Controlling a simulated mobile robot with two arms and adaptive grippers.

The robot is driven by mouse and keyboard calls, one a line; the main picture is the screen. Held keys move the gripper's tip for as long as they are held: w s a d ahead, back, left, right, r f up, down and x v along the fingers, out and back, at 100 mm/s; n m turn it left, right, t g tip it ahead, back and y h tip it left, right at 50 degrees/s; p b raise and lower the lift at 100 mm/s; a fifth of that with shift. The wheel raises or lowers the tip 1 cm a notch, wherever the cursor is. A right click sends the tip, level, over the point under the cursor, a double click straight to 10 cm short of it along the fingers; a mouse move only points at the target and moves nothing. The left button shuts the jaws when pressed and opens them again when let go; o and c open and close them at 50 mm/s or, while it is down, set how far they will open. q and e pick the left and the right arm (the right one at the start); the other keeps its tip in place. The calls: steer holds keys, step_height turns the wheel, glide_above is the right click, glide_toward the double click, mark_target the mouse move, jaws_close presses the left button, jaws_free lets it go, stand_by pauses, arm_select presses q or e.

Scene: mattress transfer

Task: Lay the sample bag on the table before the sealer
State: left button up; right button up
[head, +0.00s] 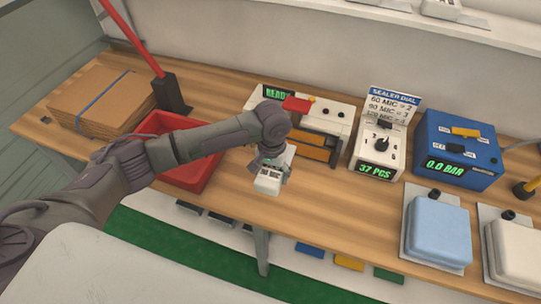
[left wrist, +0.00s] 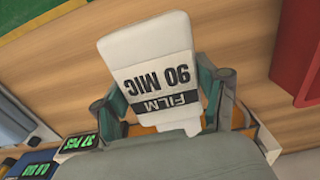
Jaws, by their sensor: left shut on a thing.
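The sample bag (left wrist: 150,55) is white, with a printed label reading FILM 90 MIC, upside down in the left wrist view. My left gripper (left wrist: 163,100) is shut on it, one finger at each side. In the head view the bag (head: 267,185) hangs below my left gripper (head: 273,163), over the table's front part; whether it touches the wood is unclear. The sealer (head: 335,115), white with orange bands and a READY display, stands just behind, partly hidden by my arm. The table (head: 330,195) is wooden. My right gripper is not in view.
A red tray (head: 187,178) is left of the bag. The sealer dial box (head: 378,150) and blue pressure box (head: 457,148) stand right of the sealer. Light-blue (head: 438,230) and white (head: 518,250) padded blocks lie further right. Cardboard (head: 105,95) is stacked far left. Bare wood lies right of the bag.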

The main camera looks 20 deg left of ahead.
arm_select(q)
steer(key=shift+w, duration=0.15)
steer(key=shift+w+a+f, duration=0.1)
steer(key=shift+a+f, duration=0.15)
steer(key=shift+r, duration=0.1)
steer(key=shift+r+p, duration=0.1)
steer(key=shift+p, duration=0.35)
steer(key=shift+f, duration=0.2)
step_height(320, 180, down, 2)
steer(key=shift+f+b, duration=0.1)
steer(key=shift+b, duration=0.45)
step_height(320, 180, down, 3)
steer(key=shift+f+b, duration=0.1)
steer(key=shift+b, duration=0.7)
steer(key=shift+f+b, duration=0.85)
steer(key=shift+f, duration=0.85)
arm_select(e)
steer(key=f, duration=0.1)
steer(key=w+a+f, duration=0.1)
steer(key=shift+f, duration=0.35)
arm_select(q)
steer(key=shift+f+b, duration=0.3)
steer(key=shift+f, duration=0.5)
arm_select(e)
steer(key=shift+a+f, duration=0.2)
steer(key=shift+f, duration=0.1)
arm_select(q)
steer(key=o, duration=1.3)
